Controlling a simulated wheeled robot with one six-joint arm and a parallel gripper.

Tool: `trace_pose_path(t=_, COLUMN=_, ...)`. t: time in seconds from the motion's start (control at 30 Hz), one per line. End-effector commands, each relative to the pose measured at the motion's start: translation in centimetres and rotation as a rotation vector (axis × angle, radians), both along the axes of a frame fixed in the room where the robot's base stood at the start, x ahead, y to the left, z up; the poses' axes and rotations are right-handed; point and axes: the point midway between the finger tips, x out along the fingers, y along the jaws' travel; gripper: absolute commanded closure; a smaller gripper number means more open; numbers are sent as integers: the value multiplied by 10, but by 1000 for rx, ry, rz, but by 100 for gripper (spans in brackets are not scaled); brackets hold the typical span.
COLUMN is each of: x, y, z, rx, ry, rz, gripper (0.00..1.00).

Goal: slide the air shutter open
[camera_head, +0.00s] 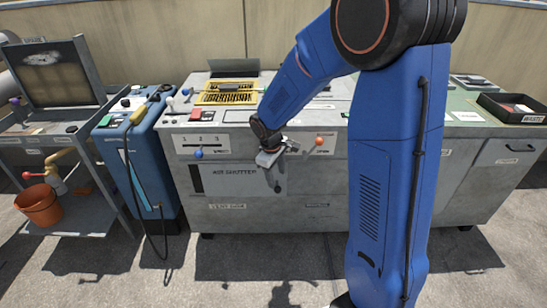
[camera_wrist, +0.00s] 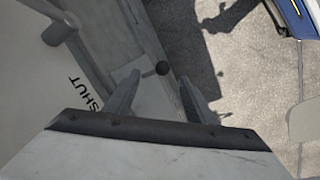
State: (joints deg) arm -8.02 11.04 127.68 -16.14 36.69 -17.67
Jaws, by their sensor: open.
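The air shutter (camera_head: 230,184) is a grey panel lettered AIR SHUTTER, low on the front of a grey cabinet. A narrow dark gap shows at its left end. My gripper (camera_head: 270,160) is in front of the panel's upper right part. No contact is visible.
A blue knob (camera_head: 198,154) and an orange knob (camera_head: 319,140) stick out from the cabinet front above the panel. A blue machine (camera_head: 143,165) with a hanging hose stands left of the cabinet. A cart with an orange bucket (camera_head: 40,207) is farther left. The floor in front is clear.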

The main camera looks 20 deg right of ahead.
Motion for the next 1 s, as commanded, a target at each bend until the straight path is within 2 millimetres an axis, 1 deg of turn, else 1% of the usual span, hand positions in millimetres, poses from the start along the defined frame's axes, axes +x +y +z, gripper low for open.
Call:
trace_pose_path(t=0.03, x=-1, y=2, z=11, rx=1, ry=-4, rz=1, gripper=50)
trace_pose_path(t=0.3, x=-7, y=10, z=63, rx=0, ry=-4, rz=0, gripper=50)
trace_pose_path(t=0.5, x=-11, y=14, z=91, rx=0, ry=-2, rz=1, gripper=50)
trace_pose_path(t=0.7, x=-12, y=16, z=103, rx=0, ry=-1, rz=1, gripper=50)
trace_pose_path(t=0.97, x=-12, y=16, z=104, rx=0, ry=0, rz=0, gripper=50)
trace_pose_path(t=1.0, x=-12, y=16, z=104, rx=0, ry=0, rz=0, gripper=55)
